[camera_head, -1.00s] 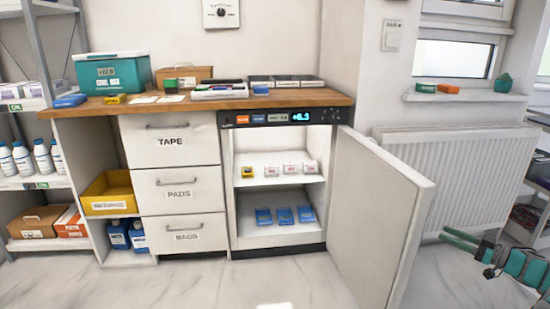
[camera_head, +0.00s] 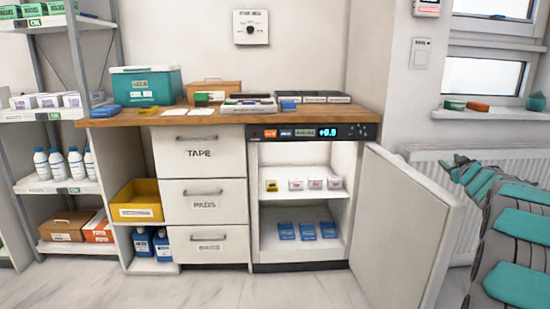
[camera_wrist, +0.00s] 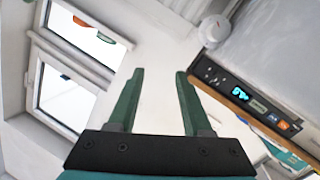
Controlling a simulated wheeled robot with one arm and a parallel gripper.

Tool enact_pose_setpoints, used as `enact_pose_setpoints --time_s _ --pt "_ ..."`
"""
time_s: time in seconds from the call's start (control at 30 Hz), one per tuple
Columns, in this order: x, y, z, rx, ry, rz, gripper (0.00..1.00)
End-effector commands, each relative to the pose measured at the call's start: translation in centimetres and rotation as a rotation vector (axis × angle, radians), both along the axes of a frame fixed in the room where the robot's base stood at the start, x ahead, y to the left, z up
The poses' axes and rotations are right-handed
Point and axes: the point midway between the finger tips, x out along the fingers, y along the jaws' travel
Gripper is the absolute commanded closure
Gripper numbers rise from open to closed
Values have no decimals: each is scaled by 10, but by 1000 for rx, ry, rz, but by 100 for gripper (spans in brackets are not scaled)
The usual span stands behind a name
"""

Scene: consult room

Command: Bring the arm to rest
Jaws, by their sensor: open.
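My gripper (camera_wrist: 159,74) shows in the wrist view with its two green fingers apart and nothing between them. In the head view my arm, teal and grey, is raised and bent at the right edge, in front of the radiator and to the right of the open fridge door (camera_head: 405,232). The fingers are small there, and I cannot make out their gap. The gripper touches nothing that I can see.
The small fridge (camera_head: 312,132) stands open, with small boxes on its upper shelf and blue packs below. A wooden counter (camera_head: 215,116) carries a teal box (camera_head: 146,86). A radiator (camera_head: 432,160) and windowsill (camera_head: 490,114) are at the right. The marble floor in front is clear.

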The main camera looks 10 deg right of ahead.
Motion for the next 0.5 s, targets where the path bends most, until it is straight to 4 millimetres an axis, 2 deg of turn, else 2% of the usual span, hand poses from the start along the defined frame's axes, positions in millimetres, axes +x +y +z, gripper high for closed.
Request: enact_pose_setpoints --time_s 0.03,0.07,0.23,0.37,0.5 --pt "0 14 10 -6 18 -32 50" --pt "-3 19 14 -8 32 -57 50" --pt "-21 54 20 4 131 -171 50" --pt "-46 89 11 42 233 -243 50" --pt "-86 137 -10 112 365 -303 50"
